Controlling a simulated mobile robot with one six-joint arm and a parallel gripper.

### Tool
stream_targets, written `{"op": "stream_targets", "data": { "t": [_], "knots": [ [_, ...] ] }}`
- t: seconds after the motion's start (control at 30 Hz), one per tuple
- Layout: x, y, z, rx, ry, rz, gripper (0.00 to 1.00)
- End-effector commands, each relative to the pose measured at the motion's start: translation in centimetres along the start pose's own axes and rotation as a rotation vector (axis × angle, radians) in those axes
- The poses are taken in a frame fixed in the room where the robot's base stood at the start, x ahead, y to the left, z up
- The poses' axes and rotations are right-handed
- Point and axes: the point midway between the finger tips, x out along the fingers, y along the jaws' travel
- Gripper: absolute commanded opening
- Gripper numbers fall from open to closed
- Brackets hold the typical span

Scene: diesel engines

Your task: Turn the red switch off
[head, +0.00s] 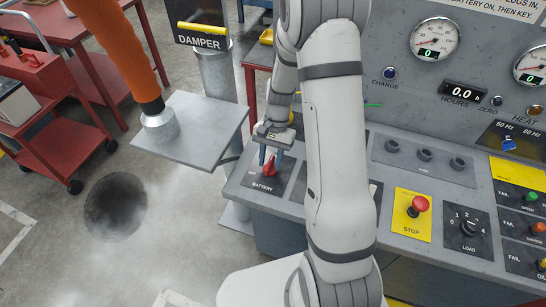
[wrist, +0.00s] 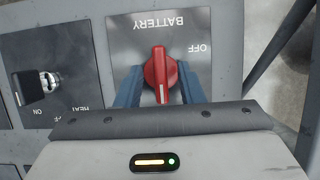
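The red switch (head: 269,168) is a rotary knob on the dark BATTERY plate (head: 254,180) at the left end of the console. In the wrist view the red switch (wrist: 160,72) has its white pointer line toward my gripper's body, away from the upside-down word OFF at the upper right. My gripper (head: 271,158) is over the plate, with its two blue-grey fingers on either side of the knob. Fingertip depth is hard to tell.
A key switch (wrist: 45,82) with HEAT and ON labels sits beside the battery plate. A red STOP button (head: 419,205) on a yellow plate and a LOAD dial (head: 468,227) are further right. A grey shelf (head: 195,135) and an orange hose (head: 122,45) stand left.

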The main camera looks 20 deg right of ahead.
Motion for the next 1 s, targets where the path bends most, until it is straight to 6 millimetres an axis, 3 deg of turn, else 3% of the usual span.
{"op": "stream_targets", "data": {
  "t": [0.23,0.63,0.77,0.8,1.0],
  "knots": [
    [0.10,-0.05,0.04,-0.002,0.000,0.001,0.33],
    [0.08,-0.06,0.06,-0.002,0.000,0.001,0.00],
    [0.08,-0.06,0.07,-0.002,0.000,0.002,0.00],
    [-0.12,0.71,-0.45,-0.003,0.000,0.003,0.00],
    [0.18,0.01,0.08,-0.026,-0.001,0.014,0.00]
  ]
}}
